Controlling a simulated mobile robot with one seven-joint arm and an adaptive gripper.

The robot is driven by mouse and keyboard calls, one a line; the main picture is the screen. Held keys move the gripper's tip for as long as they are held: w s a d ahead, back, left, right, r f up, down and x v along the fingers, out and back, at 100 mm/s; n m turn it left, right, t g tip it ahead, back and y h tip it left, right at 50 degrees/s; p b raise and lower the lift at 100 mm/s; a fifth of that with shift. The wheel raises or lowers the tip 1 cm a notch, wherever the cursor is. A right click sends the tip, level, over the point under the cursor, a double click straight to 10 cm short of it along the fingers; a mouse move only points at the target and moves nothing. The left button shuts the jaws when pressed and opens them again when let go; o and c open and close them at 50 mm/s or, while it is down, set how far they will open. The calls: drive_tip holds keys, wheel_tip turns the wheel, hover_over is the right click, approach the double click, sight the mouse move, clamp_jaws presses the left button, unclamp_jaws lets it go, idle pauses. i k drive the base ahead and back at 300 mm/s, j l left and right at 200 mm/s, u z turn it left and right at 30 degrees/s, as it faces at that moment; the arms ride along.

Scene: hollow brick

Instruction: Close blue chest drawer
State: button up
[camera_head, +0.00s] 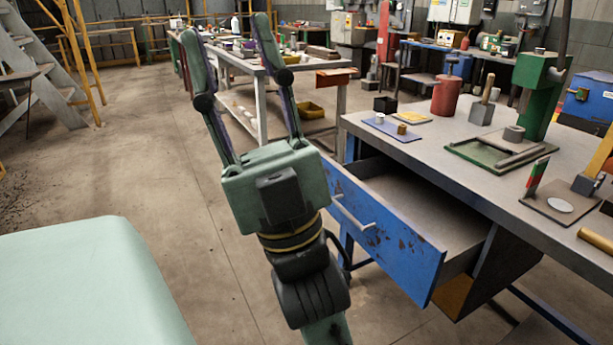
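A blue drawer (399,243) with chipped paint stands pulled out from under the grey-topped workbench (420,150) on the right. Its front carries a pale bar handle (352,215), and its inside looks empty. My gripper (224,36) is in the middle of the view, to the left of the drawer, with its two fingers pointing up and away and spread wide apart. Nothing is between the fingers.
The workbench holds a red can (445,96), a green press (538,95), a green tray (500,150) and small parts. A second cluttered table (262,72) stands behind. A yellow bin (310,110) is on the floor. The concrete floor (110,165) at left is open.

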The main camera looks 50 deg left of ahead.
sight(423, 236)
drive_tip(key=u, duration=1.2)
drive_tip(key=i+j+z, duration=0.15)
drive_tip(key=j+z, duration=0.15)
drive_tip(key=i+j+z, duration=0.1)
drive_tip(key=j+z, duration=0.2)
drive_tip(key=i+j+z, duration=0.1)
drive_tip(key=j+z, duration=0.2)
drive_tip(key=j, duration=0.1)
